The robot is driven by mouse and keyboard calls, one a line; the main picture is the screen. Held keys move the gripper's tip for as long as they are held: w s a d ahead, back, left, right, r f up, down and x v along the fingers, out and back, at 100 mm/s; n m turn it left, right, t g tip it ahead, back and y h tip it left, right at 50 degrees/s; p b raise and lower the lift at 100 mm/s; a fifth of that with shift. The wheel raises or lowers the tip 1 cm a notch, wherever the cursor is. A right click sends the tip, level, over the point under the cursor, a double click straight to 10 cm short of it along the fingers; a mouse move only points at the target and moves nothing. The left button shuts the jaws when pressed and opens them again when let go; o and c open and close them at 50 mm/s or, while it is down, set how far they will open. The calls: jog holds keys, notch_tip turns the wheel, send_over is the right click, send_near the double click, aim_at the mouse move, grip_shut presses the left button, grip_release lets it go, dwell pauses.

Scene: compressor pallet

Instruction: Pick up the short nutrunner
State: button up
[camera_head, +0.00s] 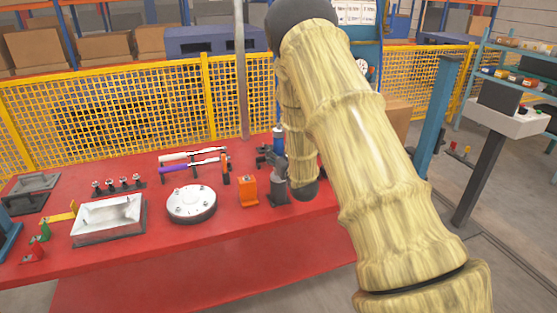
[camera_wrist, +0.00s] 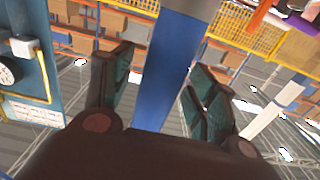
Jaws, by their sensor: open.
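A blue cylindrical tool (camera_head: 279,142) stands upright at the right of the red table, above a grey holder (camera_head: 279,193). It seems to be the short nutrunner, but I cannot be sure. My gripper (camera_head: 268,156) is beside it, partly hidden by my arm. In the wrist view the blue body (camera_wrist: 166,75) runs between the two spread fingers of my gripper (camera_wrist: 160,68). Gaps show on both sides, so the fingers look apart from it. The tool's lower end is hidden by the gripper.
On the red table (camera_head: 200,258), a purple-handled tool (camera_head: 172,168) and a white tool (camera_head: 172,157) lie left of the gripper. An orange block (camera_head: 248,190), a round silver flange (camera_head: 191,204) and a metal tray (camera_head: 108,216) stand nearby. A yellow fence (camera_head: 110,115) runs behind.

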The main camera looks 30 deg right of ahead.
grip_shut()
jog(key=shift+r, duration=0.1)
dwell(0.4)
